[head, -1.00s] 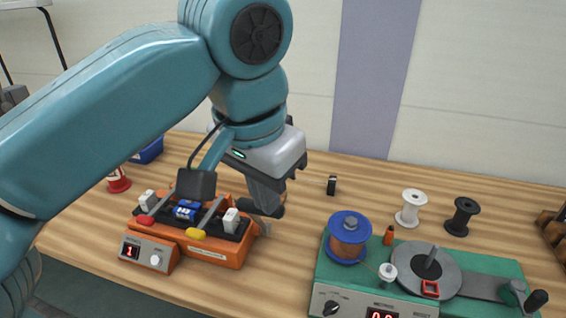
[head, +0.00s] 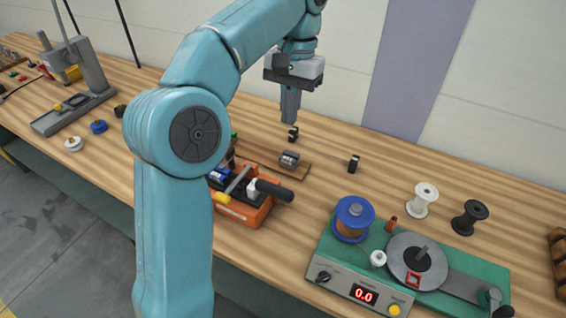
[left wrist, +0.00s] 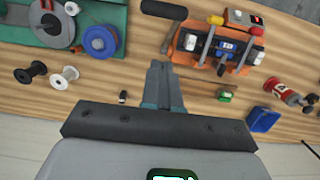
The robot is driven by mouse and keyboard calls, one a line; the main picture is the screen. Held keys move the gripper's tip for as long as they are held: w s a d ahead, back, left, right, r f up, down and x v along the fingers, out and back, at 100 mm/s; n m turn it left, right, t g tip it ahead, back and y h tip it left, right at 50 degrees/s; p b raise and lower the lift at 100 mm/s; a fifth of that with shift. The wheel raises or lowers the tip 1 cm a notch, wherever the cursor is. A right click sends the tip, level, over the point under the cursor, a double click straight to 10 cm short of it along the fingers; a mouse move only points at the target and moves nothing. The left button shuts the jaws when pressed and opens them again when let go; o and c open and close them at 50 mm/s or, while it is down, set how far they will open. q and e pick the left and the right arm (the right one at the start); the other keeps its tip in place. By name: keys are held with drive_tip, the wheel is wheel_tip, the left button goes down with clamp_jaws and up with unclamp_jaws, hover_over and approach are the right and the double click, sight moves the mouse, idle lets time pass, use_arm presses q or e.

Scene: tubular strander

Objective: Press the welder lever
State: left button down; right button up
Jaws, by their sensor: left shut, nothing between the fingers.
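The orange welder (head: 231,213) stands on the bench, partly hidden behind my left arm. Its lever's black handle (head: 274,190) sticks out to the right in the head view. The left wrist view shows the orange welder (left wrist: 190,40) near the top, with the black handle (left wrist: 163,10) at its left end. My left gripper (head: 291,118) is shut and empty, its fingers pointing down above the bench behind the welder, apart from the handle. Its closed fingers also show in the left wrist view (left wrist: 158,68). My right gripper is not in view.
A green winding machine (head: 330,250) with a blue spool (head: 355,212) stands right of the welder. A wooden board with a small grey block (head: 289,159) lies behind the welder. White (head: 425,195) and black (head: 469,217) spools stand further right. A grey stand (head: 90,75) is at left.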

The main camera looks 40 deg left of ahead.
use_arm(q)
drive_tip(key=b, duration=0.3)
hover_over(285, 197)
drive_tip(key=w+a, duration=0.5)
wheel_tip(285, 197, down, 10)
drive_tip(key=s+f, duration=0.1)
drive_tip(key=s+d+f, duration=0.1)
drive_tip(key=shift+s+f, duration=0.2)
drive_tip(key=shift+s, duration=0.15)
drive_tip(key=shift+d, duration=0.15)
